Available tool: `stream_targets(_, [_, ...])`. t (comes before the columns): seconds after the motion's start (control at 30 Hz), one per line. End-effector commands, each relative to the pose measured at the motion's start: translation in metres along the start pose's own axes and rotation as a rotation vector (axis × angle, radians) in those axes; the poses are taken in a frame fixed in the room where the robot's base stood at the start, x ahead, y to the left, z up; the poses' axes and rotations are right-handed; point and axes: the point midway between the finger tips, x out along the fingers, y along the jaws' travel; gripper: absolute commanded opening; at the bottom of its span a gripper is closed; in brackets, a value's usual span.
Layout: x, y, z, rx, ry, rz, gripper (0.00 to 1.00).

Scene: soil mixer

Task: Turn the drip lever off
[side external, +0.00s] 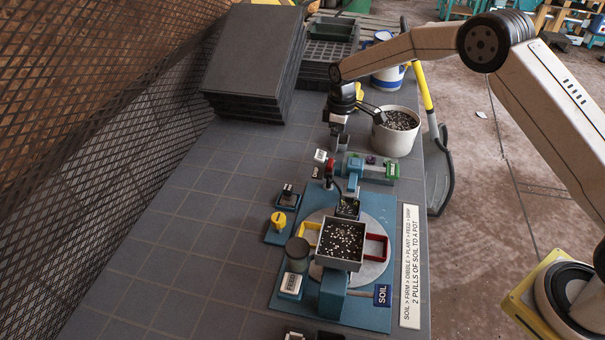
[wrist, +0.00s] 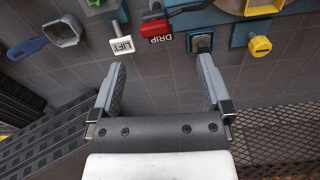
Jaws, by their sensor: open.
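The drip lever is a red block marked DRIP (wrist: 156,29) at the top of the wrist view. It also shows as a small red piece (side external: 317,172) in the side view, beside the white LIFT block (side external: 320,156). My gripper (wrist: 162,66) is open, with nothing between its fingers. In the wrist view the red lever appears beyond the fingertips, roughly between their lines and apart from them. In the side view my gripper (side external: 338,143) is above the back of the blue station, near the lever. Whether the lever is on or off is not clear.
The white LIFT block (wrist: 122,45) is close to the lever; a yellow knob (wrist: 260,45) is to its right. A pot of soil (side external: 395,133) and stacked dark trays (side external: 255,60) stand behind. A soil hopper (side external: 341,243) is in front. The tiled tabletop at left is clear.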

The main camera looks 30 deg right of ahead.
Motion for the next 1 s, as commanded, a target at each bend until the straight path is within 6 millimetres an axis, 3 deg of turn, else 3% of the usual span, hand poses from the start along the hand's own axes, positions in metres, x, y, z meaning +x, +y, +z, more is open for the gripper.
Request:
stream_targets(0.23, [0.020,0.010,-0.015,-0.076,-0.017,-0.014,1.00])
stream_targets(0.67, [0.027,0.011,-0.016,-0.090,-0.020,-0.018,1.00])
stream_targets(1.0, [0.059,0.010,-0.016,-0.090,-0.020,-0.018,1.00])
